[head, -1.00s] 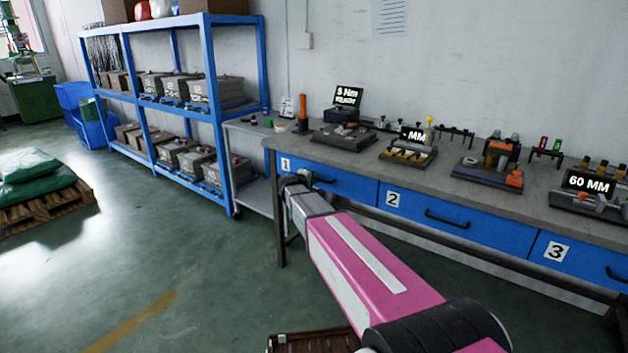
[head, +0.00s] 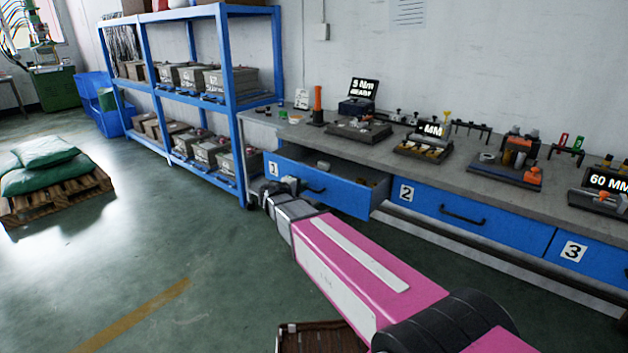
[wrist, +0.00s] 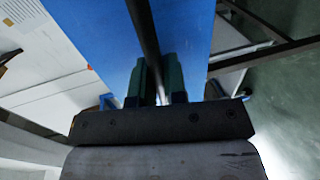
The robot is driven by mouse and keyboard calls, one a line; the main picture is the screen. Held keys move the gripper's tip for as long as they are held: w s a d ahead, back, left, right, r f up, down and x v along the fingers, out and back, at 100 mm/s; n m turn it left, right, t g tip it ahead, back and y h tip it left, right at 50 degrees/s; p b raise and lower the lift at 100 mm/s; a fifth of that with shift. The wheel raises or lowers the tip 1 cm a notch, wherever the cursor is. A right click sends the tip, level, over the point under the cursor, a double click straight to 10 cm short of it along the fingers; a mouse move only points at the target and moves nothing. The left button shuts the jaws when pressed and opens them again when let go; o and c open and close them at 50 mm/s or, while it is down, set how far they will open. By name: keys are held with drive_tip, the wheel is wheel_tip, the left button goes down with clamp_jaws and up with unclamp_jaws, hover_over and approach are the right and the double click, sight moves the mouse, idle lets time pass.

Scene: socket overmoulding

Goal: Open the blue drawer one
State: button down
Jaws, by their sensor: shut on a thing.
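The blue drawer one (head: 330,190), marked with a white "1" label, stands pulled out from the workbench in the head view. Some small items show inside it. My gripper is at its dark bar handle (head: 314,188), and the arm hides most of the fingers there. In the wrist view my gripper (wrist: 158,85) has its two fingers on either side of the dark handle bar (wrist: 145,35), shut on it. The blue drawer front (wrist: 95,30) fills the area behind the bar.
Closed drawers two (head: 465,215) and three (head: 598,260) are to the right. The workbench top (head: 400,165) carries several fixtures. A blue shelf rack (head: 228,100) with grey boxes stands to the left. A pallet with green sacks (head: 45,170) is at far left. Open floor lies between.

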drive_tip(key=f+v, duration=0.2)
drive_tip(key=v, duration=0.9)
drive_tip(key=f+v, duration=0.2)
drive_tip(key=v, duration=0.9)
drive_tip(key=shift+s+a+f, duration=0.4)
drive_tip(key=shift+s+a, duration=0.1)
drive_tip(key=shift+a, duration=0.1)
drive_tip(key=c, duration=1.2)
unclamp_jaws()
drive_tip(key=v, duration=1)
drive_tip(key=shift+s+a, duration=0.3)
drive_tip(key=shift+s, duration=0.1)
